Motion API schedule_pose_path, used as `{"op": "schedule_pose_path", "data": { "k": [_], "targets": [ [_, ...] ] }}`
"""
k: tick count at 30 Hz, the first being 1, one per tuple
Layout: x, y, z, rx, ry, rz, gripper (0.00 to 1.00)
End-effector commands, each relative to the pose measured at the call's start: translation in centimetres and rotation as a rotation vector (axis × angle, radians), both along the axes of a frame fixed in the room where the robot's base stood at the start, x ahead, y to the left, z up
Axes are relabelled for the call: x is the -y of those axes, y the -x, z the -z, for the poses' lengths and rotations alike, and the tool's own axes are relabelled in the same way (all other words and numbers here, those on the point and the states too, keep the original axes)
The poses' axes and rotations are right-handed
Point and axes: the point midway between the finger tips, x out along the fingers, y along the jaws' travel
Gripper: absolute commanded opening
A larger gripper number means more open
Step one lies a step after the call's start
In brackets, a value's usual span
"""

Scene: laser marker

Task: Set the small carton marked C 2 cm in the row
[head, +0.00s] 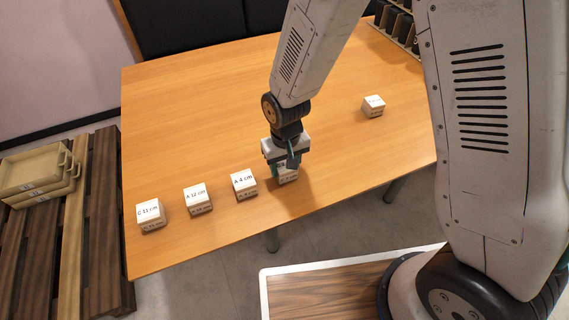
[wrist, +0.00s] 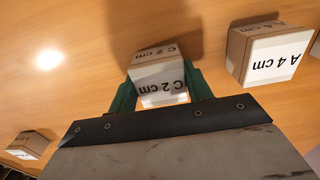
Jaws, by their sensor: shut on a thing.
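The small white-topped carton marked C 2 cm (wrist: 160,72) is between the green fingers of my gripper (wrist: 160,88) in the wrist view, and its label reads clearly. My gripper (head: 287,158) is shut on it. In the head view the carton (head: 288,176) is mostly hidden under the gripper, near the table's front edge. It is at the right end of a row with cartons marked C 11 cm (head: 150,213), A 12 cm (head: 197,197) and A 4 cm (head: 244,184). A gap separates it from A 4 cm. I cannot tell whether it touches the table.
Another small carton (head: 373,105) stands apart at the right on the wooden table (head: 190,100); its label is unreadable. A dark rack (head: 398,24) is at the far right corner. Stacked trays (head: 38,170) lie on a pallet at left. The table's middle is clear.

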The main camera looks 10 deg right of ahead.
Motion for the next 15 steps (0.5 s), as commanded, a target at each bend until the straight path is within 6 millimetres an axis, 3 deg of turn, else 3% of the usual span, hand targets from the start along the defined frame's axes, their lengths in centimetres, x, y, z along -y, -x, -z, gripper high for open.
{"op": "schedule_pose_path", "data": {
  "k": [1,2,3,4,15],
  "targets": [
    [-0.01,0.03,0.21,-0.001,0.0,0.0,0.26],
    [-0.02,0.03,0.2,-0.001,0.0,-0.001,0.55],
    [-0.04,0.03,0.18,-0.001,0.0,-0.001,0.66],
    [-0.05,0.02,0.17,-0.001,0.0,-0.001,0.71],
    [-0.12,-0.02,-0.45,0.002,-0.001,-0.002,0.71]
  ]
}}
